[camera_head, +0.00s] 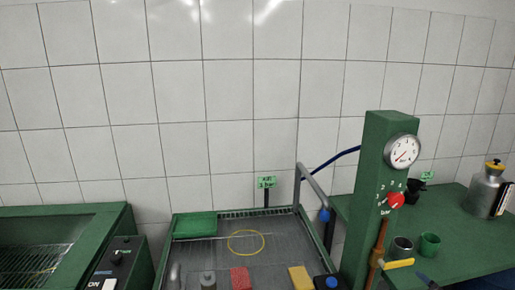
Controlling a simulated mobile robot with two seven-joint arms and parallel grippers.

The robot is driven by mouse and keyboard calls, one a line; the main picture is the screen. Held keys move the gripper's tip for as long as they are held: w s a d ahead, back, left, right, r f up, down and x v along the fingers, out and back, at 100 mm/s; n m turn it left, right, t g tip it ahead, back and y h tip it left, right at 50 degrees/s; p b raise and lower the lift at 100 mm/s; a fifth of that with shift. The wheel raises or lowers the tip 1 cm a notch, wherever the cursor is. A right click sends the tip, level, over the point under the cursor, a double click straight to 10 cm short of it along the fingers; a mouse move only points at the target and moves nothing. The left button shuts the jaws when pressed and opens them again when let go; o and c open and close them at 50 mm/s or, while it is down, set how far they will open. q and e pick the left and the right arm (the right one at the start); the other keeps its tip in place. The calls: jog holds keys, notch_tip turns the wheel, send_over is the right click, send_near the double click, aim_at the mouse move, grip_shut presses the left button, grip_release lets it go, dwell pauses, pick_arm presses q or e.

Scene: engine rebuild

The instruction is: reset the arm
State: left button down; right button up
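Neither of my grippers and no part of my arms shows in the head view. Whatever they hold or touch is hidden from me. The task names only the arm, and I see no arm here.
A grey tray (289,246) holds a yellow ring (246,243), a green pad (195,225), a red block (240,278) and a yellow block (300,278). A green post with a gauge (402,150) stands right. A metal canister (487,190) stands on the right bench. A green tank (70,220) is left.

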jog(key=s+a+f+m+g, duration=0.1)
jog(key=s+a+f+m, duration=0.2)
jog(key=s+f, duration=0.2)
jog(key=s+a+f+m+g+h, duration=0.1)
jog(key=s+a+f+m, duration=0.2)
jog(key=s+f, duration=0.2)
jog(key=s+a+f+m+g, duration=0.2)
jog(key=s+f, duration=0.4)
jog(key=f, duration=0.4)
jog(key=shift+a+m+b, duration=0.4)
jog(key=shift+a+m, duration=0.1)
jog(key=shift+a, duration=0.3)
jog(key=shift+f, duration=0.1)
